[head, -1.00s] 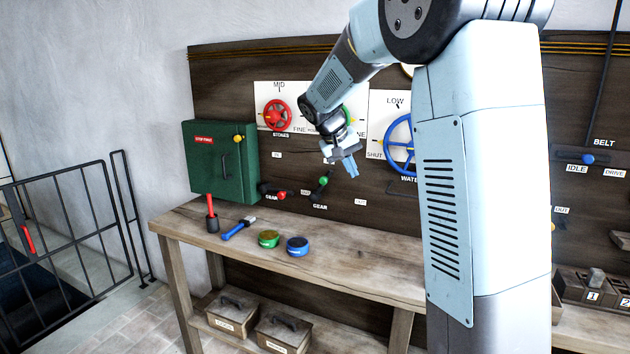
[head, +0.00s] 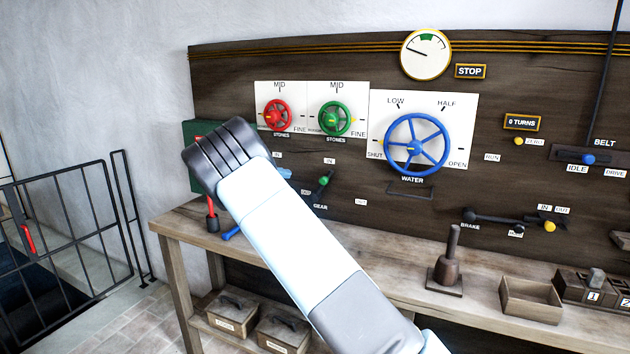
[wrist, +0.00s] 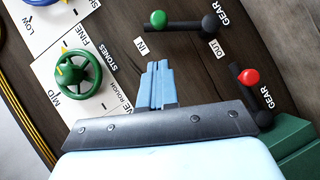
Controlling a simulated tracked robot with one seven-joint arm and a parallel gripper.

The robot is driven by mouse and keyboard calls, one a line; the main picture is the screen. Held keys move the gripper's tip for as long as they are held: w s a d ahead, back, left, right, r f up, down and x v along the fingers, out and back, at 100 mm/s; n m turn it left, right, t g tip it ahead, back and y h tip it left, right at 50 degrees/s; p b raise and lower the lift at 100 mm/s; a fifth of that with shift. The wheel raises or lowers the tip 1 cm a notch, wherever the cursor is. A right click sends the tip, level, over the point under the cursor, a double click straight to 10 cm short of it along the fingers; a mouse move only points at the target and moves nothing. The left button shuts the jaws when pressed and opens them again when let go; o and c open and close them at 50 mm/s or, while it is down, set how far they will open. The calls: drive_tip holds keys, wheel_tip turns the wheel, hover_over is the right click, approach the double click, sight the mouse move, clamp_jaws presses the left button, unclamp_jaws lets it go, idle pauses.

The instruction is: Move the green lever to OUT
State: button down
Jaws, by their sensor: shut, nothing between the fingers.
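The green lever (head: 323,181) is on the dark panel, with its green knob up toward the IN label (head: 329,161). The OUT label (head: 361,202) is lower to its right. In the wrist view the green lever's knob (wrist: 158,18) is at the top, with its dark arm running right to a round pivot.
A red lever (wrist: 249,77) is right of my gripper in the wrist view, beside a green box (wrist: 297,145). A green handwheel (wrist: 82,80) is to the left. The bench (head: 400,270) holds a dark post and an open box.

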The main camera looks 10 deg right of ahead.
drive_tip(key=shift+w+a+f, duration=0.15)
drive_tip(key=shift+w+a, duration=0.1)
drive_tip(key=shift+a, duration=0.25)
drive_tip(key=shift+w+a+f, duration=0.15)
drive_tip(key=shift+w+a, duration=0.05)
drive_tip(key=shift+a, duration=0.25)
approach(321, 186)
wheel_tip(321, 186, up, 4)
drive_tip(key=w, duration=0.1)
drive_tip(key=shift+s+d+f, duration=0.2)
drive_tip(key=shift+d+f, duration=0.1)
drive_tip(key=shift+d, duration=0.4)
drive_tip(key=shift+s+d+f, duration=0.15)
drive_tip(key=shift+d+f, duration=0.2)
drive_tip(key=shift+d, duration=0.35)
drive_tip(key=shift+s+d+f, duration=0.2)
drive_tip(key=shift+d+f, duration=0.1)
drive_tip(key=shift+d, duration=0.4)
